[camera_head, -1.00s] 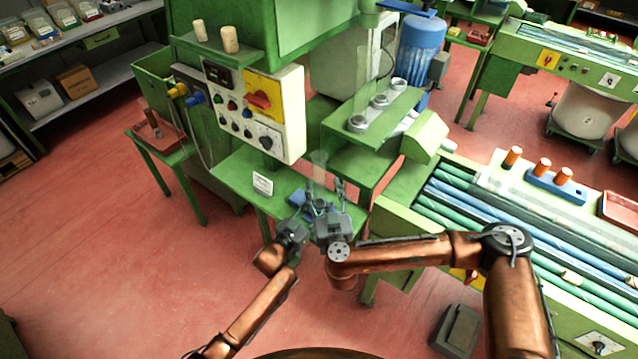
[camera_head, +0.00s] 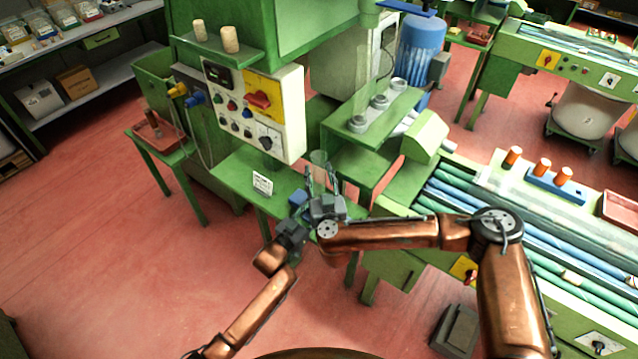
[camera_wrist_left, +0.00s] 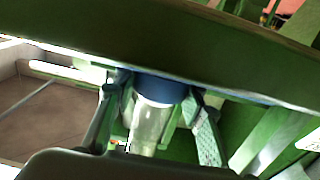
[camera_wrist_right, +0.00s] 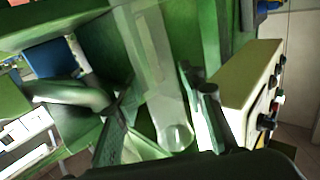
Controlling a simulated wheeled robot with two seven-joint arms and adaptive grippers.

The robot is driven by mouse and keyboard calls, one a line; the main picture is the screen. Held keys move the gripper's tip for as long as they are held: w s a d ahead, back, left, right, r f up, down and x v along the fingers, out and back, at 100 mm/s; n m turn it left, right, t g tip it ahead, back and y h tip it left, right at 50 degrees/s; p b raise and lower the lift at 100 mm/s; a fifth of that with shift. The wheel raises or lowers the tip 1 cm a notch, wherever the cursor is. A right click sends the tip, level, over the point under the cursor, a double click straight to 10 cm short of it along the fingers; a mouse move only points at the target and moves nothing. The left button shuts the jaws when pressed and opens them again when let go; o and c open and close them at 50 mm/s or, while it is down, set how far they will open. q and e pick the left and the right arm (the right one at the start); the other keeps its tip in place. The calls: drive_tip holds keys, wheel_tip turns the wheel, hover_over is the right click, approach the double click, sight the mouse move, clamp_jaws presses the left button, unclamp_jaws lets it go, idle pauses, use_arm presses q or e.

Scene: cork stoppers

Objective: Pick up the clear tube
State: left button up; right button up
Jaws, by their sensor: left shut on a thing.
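The clear tube (camera_head: 318,158) stands upright, faint, near the right edge of the green table. It is large in the right wrist view (camera_wrist_right: 160,85). My right gripper (camera_head: 322,170) is around its lower part, with fingers apart on either side; in the right wrist view (camera_wrist_right: 160,100) a gap shows left of the tube. My left gripper (camera_head: 299,203) is low, left of my right one, by a blue part (camera_head: 297,196). In the left wrist view, its fingers (camera_wrist_left: 155,88) are shut on a clear piece with a blue collar (camera_wrist_left: 162,89). Whether this is the same tube is unclear.
The green table (camera_head: 236,168) holds a small white sign (camera_head: 262,183). A control panel (camera_head: 250,112) rises behind. A green shelf (camera_head: 385,118) with several grey rings is to the right. A roller conveyor (camera_head: 480,205) is at right. The red floor at left is open.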

sight(321, 172)
drive_tip(key=c, duration=0.9)
drive_tip(key=shift+o, duration=0.2)
drive_tip(key=shift+r, duration=0.2)
drive_tip(key=shift+r, duration=1.35)
drive_tip(key=s+d, duration=0.3)
drive_tip(key=s, duration=1.4)
drive_tip(key=shift+s+r, duration=0.2)
drive_tip(key=shift+s, duration=0.2)
use_arm(q)
drive_tip(key=o, duration=1.5)
drive_tip(key=v, duration=1.2)
